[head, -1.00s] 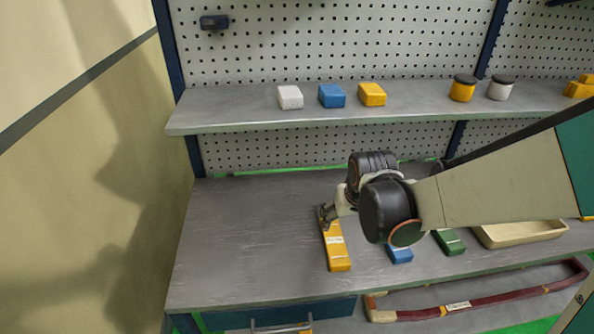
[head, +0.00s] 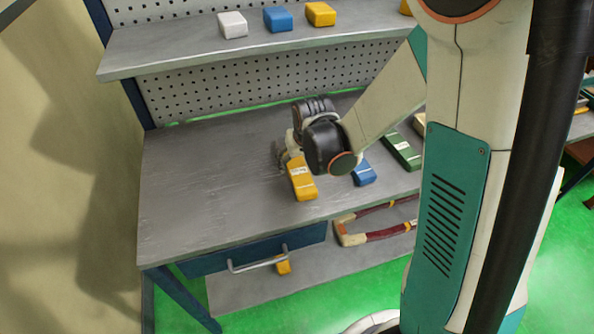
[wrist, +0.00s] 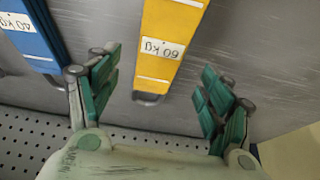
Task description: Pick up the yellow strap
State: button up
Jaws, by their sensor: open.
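The yellow strap (head: 303,185) lies on the grey workbench, its length running toward the bench's front edge. In the wrist view the strap (wrist: 166,50) shows a white "60 kg" label, and its grey end piece points toward my gripper (wrist: 162,92). My gripper is open, with one green-padded finger on each side of that end and clear gaps to both. In the head view my gripper (head: 284,156) is at the far end of the strap, partly hidden by my wrist. I cannot tell its height above the strap.
A blue strap (head: 363,173) lies right of the yellow one; its "40 kg" label shows in the wrist view (wrist: 28,35). A green strap (head: 403,151) lies farther right. The bench (head: 195,190) is clear to the left. A shelf (head: 180,58) with small blocks runs above.

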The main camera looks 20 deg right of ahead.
aim_at(297, 166)
jog(key=b+x, duration=0.1)
jog(key=x, duration=0.3)
jog(key=shift+d+f+b, duration=0.1)
jog(key=shift+f+b, duration=0.1)
jog(key=shift+b, duration=0.1)
jog(key=shift+r, duration=0.1)
jog(key=c, duration=1.4)
jog(key=shift+c, duration=0.2)
